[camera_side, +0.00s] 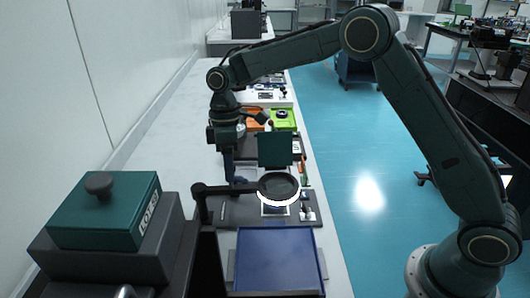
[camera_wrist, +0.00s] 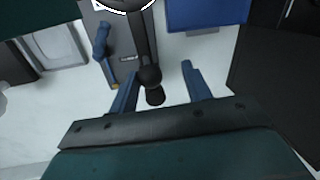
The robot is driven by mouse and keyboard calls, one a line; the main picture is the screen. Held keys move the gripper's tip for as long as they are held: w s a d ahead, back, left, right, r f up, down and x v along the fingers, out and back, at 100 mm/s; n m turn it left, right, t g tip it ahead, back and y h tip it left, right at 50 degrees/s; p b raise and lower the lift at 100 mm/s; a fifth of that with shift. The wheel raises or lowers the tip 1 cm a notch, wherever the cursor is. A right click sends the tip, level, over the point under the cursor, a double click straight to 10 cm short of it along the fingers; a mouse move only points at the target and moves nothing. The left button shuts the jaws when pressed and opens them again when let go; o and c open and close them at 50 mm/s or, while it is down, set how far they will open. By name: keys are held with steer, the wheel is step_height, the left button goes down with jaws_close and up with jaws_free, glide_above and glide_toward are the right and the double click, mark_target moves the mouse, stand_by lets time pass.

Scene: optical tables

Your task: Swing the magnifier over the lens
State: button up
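The magnifier has a round dark glass with a white lit ring (camera_side: 279,188). In the side view its arm runs left to a black joint (camera_side: 198,190) on a post. In the wrist view its arm (camera_wrist: 143,40) comes down from the ring at the top edge to a black joint (camera_wrist: 150,77). My gripper (camera_side: 228,178) points down behind the magnifier arm in the side view. In the wrist view my gripper (camera_wrist: 160,70) is open, its blue fingers apart with the joint showing between them. Contact cannot be told. The lens cannot be made out clearly; a white-edged item (camera_side: 274,210) shows under the ring.
A dark board (camera_side: 235,212) lies under the magnifier, with a blue tool (camera_wrist: 102,40) on it. A blue tray (camera_side: 277,262) is in front. A green box (camera_side: 103,210) stands on dark cases at left. Orange and green trays (camera_side: 284,119) lie behind.

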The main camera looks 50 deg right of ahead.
steer(key=a+m+t, duration=0.3)
steer(key=a+m, duration=0.9)
steer(key=m, duration=0.5)
steer(key=s+d+r, duration=0.2)
steer(key=d+r, duration=0.1)
steer(key=r, duration=1.1)
steer(key=s+d+r+n+t, duration=0.1)
steer(key=s+d+r+n, duration=0.1)
steer(key=s+d, duration=0.5)
steer(key=s+d+r+n+t, duration=0.2)
steer(key=s+d+r, duration=0.1)
steer(key=s+d, duration=0.5)
steer(key=shift+s+d+r, duration=0.2)
steer(key=shift+s+r, duration=0.2)
steer(key=shift+s, duration=1.45)
steer(key=shift+w, duration=0.1)
